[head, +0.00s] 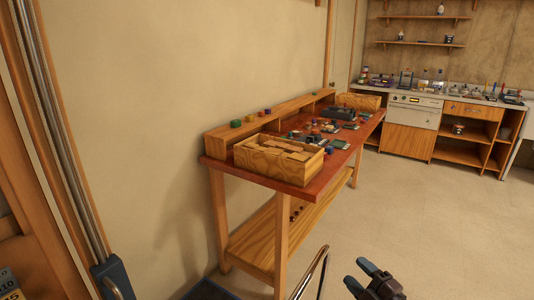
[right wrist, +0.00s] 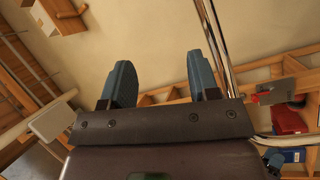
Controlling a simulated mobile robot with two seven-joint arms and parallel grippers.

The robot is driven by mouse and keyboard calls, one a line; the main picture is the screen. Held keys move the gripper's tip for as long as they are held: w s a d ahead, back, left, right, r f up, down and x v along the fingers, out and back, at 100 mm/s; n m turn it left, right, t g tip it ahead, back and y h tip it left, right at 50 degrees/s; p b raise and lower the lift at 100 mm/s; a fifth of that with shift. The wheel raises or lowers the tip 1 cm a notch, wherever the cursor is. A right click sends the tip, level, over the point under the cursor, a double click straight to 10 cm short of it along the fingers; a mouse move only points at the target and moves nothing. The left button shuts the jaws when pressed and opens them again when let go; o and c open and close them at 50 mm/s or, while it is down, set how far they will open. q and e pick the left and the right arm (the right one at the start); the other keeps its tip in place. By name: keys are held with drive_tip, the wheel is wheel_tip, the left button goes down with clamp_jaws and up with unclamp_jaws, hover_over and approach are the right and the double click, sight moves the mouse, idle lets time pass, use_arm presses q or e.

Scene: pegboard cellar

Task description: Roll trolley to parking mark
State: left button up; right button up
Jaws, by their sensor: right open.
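A bent chrome tube (head: 312,274), which looks like the trolley's handle, rises at the bottom edge of the head view. The rest of the trolley is out of frame or cannot be made out. My right gripper (head: 361,276) is to the right of the tube, open and empty. In the right wrist view, my right gripper (right wrist: 161,82) has its two blue fingers wide apart. Chrome tubing (right wrist: 221,40) runs just beside the right-hand finger, not between the fingers; I cannot tell if they touch. No parking mark can be identified. My left gripper is not in view.
A workbench (head: 312,185) with a red-brown top stands along the left wall. It carries a wooden box (head: 277,168) and small parts. A dark blue patch (head: 208,291) shows at the bottom edge. A counter (head: 410,138) lines the back. The floor (head: 430,215) at right is clear.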

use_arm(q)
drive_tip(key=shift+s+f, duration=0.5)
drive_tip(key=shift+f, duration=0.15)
use_arm(e)
drive_tip(key=s+d+f+m+g+h, duration=0.1)
drive_tip(key=s+f+m+g+h, duration=0.1)
drive_tip(key=s+f+m, duration=0.3)
drive_tip(key=s+d+f+m+g+h, duration=0.1)
drive_tip(key=s+f+m+h, duration=0.3)
drive_tip(key=s, duration=1)
drive_tip(key=s+d+f+m+g+h, duration=0.2)
drive_tip(key=s+f+m, duration=0.3)
drive_tip(key=s+m, duration=0.4)
drive_tip(key=shift+s+f+g+h, duration=0.4)
drive_tip(key=shift+s+h, duration=0.15)
drive_tip(key=shift+h, duration=0.15)
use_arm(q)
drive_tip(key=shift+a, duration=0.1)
